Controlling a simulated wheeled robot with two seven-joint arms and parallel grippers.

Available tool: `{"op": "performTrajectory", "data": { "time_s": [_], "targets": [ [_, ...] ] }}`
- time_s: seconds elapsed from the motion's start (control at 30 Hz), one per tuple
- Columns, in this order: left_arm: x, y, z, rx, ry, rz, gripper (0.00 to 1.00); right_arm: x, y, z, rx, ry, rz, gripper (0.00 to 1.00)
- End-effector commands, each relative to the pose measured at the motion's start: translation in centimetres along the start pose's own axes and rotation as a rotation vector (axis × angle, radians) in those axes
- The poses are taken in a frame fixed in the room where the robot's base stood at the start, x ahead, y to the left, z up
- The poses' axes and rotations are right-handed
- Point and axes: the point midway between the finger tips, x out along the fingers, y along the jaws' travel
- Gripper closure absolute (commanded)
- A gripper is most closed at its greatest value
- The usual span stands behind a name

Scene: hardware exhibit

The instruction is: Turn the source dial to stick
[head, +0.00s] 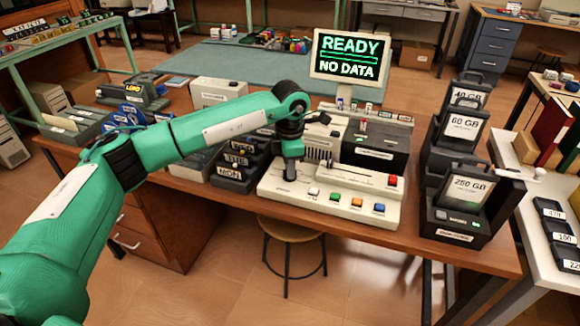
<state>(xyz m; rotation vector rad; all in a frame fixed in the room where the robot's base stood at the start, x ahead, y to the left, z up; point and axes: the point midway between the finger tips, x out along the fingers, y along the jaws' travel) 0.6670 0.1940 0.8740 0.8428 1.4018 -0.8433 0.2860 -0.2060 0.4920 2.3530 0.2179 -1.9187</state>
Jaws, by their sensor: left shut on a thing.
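The cream control panel (345,188) lies on the wooden bench. It carries a small white knob (314,191), a green button (334,197), an orange button (356,202), a blue button (379,208) and a red control (393,181). My left gripper (290,176) points down onto the left part of the panel and is shut on the source dial, which it hides. The dial's setting and its labels cannot be read. The monitor (347,57) behind reads "READY" and "NO DATA". My right gripper is not in view.
Black drive units (455,220) labelled in GB stand right of the panel. Dark labelled cartridges (232,173) sit close on its left. Grey and black machines (376,146) stand behind it. A round stool (290,230) is below the bench front.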

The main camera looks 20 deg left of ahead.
Motion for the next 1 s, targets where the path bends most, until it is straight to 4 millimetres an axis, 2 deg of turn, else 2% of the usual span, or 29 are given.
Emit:
{"op": "performTrajectory", "data": {
  "time_s": [0.1, 0.13, 0.23, 0.5, 0.63, 0.77, 1.0],
  "targets": [
    [-0.2, 0.1, 0.0, -0.002, -0.002, 0.003, 1.00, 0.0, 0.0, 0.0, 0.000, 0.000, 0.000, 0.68],
    [-0.2, 0.1, 0.0, -0.002, -0.002, 0.003, 0.82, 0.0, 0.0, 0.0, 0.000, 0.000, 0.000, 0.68],
    [-0.1, 0.1, 0.0, -0.002, -0.002, 0.002, 0.65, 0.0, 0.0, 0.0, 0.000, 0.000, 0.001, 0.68],
    [-0.1, 0.1, 0.0, -0.002, -0.001, 0.001, 0.65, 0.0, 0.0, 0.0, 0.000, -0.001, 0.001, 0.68],
    [-0.9, 0.1, 0.0, -0.002, -0.002, 0.001, 0.65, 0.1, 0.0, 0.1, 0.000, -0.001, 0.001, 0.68],
    [-3.2, 0.1, 0.1, -0.002, -0.004, 0.004, 0.65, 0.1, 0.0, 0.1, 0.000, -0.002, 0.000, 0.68],
    [-8.8, 0.1, 0.0, -0.002, -0.003, 0.004, 0.65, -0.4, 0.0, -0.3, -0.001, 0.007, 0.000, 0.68]
  ]
}}
